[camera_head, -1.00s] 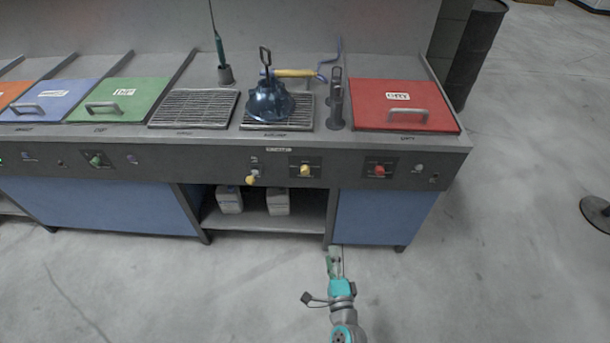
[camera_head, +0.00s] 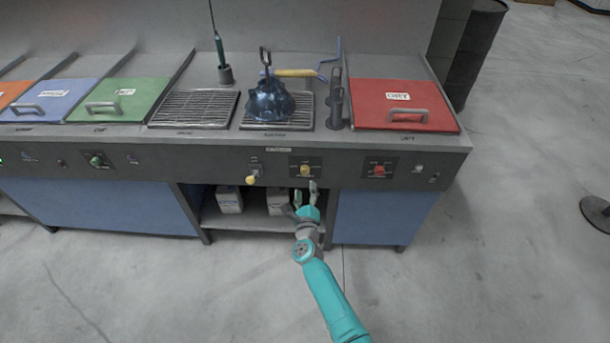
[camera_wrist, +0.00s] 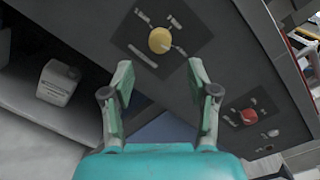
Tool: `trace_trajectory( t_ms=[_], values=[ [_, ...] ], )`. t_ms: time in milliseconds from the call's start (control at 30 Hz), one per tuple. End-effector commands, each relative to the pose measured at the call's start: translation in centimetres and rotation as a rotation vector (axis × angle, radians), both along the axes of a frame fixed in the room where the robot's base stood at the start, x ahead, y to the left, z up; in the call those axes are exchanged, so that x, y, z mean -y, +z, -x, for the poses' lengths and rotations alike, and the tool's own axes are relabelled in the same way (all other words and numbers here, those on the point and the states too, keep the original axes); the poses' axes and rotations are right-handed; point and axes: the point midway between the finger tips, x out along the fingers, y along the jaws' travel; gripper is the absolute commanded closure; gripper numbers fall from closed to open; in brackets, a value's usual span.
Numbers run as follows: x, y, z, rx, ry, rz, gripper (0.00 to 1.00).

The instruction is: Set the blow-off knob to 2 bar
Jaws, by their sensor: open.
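A yellow knob (camera_head: 305,171) sits on a dark label plate on the bench's front panel, under the blue hood part. In the wrist view both fingers of my gripper (camera_wrist: 158,80) stand spread, pointing towards the panel. Which knob is the blow-off knob cannot be read from the labels.
A red knob (camera_head: 380,170) is to the right, and a yellow-handled valve (camera_head: 251,179) to the left. White canisters (camera_head: 229,200) stand on the open shelf below. A blue hood part (camera_head: 270,101) sits on a grate. The floor in front is clear.

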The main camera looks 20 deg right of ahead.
Motion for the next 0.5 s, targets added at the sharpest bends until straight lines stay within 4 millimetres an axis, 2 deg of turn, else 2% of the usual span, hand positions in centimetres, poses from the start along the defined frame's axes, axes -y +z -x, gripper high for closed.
trace_trajectory(
  t_ms=[200,500],
  values=[
    [0.9,0.1,-3.5,0.000,-0.001,0.002,0.41],
    [1.7,0.0,-6.7,-0.001,-0.001,0.002,0.41]
  ],
)
